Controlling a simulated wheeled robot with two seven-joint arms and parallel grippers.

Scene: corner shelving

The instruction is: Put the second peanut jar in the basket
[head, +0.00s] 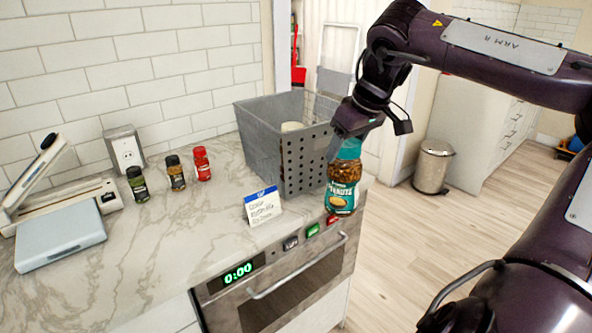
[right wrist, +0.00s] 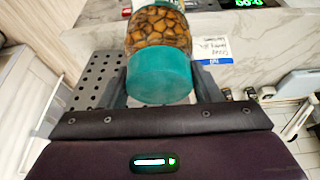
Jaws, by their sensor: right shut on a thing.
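The peanut jar (head: 342,187) has a teal lid and label and brown nuts inside. My right gripper (head: 349,142) is shut on it at the lid end and holds it nearly upright by the counter's front right edge, just outside the basket. I cannot tell if its base touches the counter. In the right wrist view the teal lid (right wrist: 160,82) sits between the two fingers. The grey basket (head: 262,145) stands on the counter, left of and behind the jar. A pale round-topped thing (head: 292,127) shows inside it, mostly hidden. My left gripper is not in view.
A scale-like device (head: 60,240) lies at far left. An oven (head: 285,285) is below the counter. Open floor lies right.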

